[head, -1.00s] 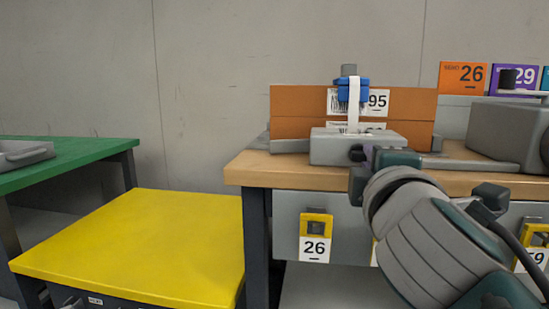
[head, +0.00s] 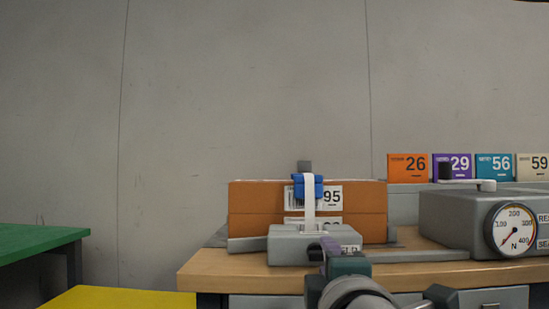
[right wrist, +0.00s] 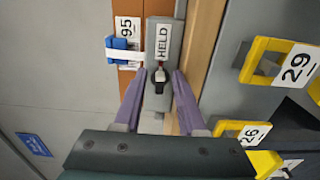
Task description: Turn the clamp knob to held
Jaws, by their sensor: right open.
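The clamp is a grey block (head: 288,246) with a white upright strap and a blue head (head: 308,187), at the front of an orange-brown box (head: 362,207). In the right wrist view, the black clamp knob (right wrist: 159,82) sits on the grey block near the printed word HELD. I cannot tell its exact setting. My right gripper (right wrist: 159,77) is open, its purple fingers on either side of the knob with gaps visible. In the head view, my right gripper (head: 322,252) is at the block's front and partly hides the knob. My left gripper is not in view.
A grey machine with a round dial (head: 512,229) stands on the wooden bench (head: 230,273) at right, numbered cards behind it. Yellow (head: 120,299) and green (head: 35,240) surfaces lie at left. Yellow-framed tags (right wrist: 258,60) are right of the gripper in the wrist view.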

